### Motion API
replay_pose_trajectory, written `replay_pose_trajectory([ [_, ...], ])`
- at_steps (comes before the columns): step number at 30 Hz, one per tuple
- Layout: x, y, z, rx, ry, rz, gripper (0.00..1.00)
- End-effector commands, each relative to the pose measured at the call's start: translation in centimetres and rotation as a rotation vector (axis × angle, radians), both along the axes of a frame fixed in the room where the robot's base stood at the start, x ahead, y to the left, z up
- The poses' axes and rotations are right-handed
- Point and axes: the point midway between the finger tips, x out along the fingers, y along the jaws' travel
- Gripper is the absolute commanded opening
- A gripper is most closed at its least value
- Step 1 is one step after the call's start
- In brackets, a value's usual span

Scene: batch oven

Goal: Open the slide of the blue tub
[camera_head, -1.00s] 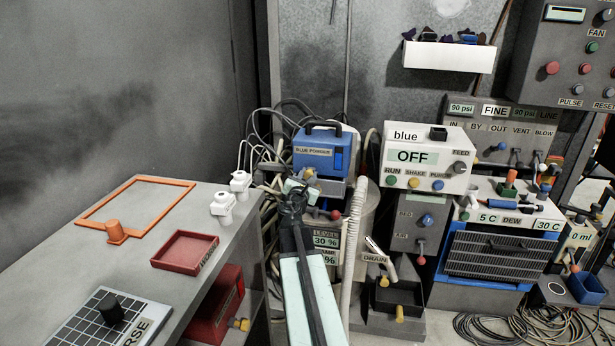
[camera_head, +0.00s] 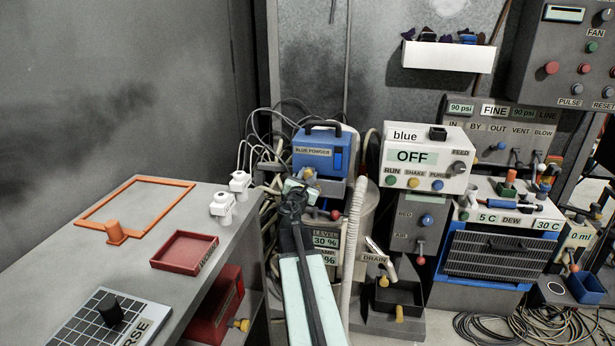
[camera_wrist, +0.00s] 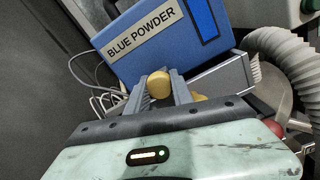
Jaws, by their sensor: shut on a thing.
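The blue tub (camera_head: 313,162), labelled BLUE POWDER, stands upright with a dark handle on top. It also shows large in the wrist view (camera_wrist: 170,38). A yellow knob (camera_wrist: 159,84) shows at the tub's lower front edge. My gripper (camera_wrist: 160,88) is shut on this knob, with one grey finger on either side of it. In the head view my gripper (camera_head: 297,187) is just below and in front of the tub. The slide's own plate cannot be made out clearly, so how far it is drawn out cannot be told.
A ribbed pale hose (camera_head: 353,225) runs down close to the right of my arm. A grey bench (camera_head: 195,225) with a red tray (camera_head: 184,262) stands at left. Cables hang behind the tub.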

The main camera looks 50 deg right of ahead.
Motion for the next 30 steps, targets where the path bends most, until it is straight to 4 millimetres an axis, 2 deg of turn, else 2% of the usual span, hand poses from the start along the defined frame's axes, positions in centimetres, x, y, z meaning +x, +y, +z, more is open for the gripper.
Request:
replay_pose_trajectory([
  [14,0.1,0.2,0.0,0.0,0.0,0.003,0.0],
  [21,-1.6,2.9,0.0,0.0,0.0,0.005,0.0],
  [29,-1.6,3.0,0.0,0.0,0.0,0.003,0.0],
  [30,-1.6,3.0,0.0,0.0,0.0,0.002,0.3],
])
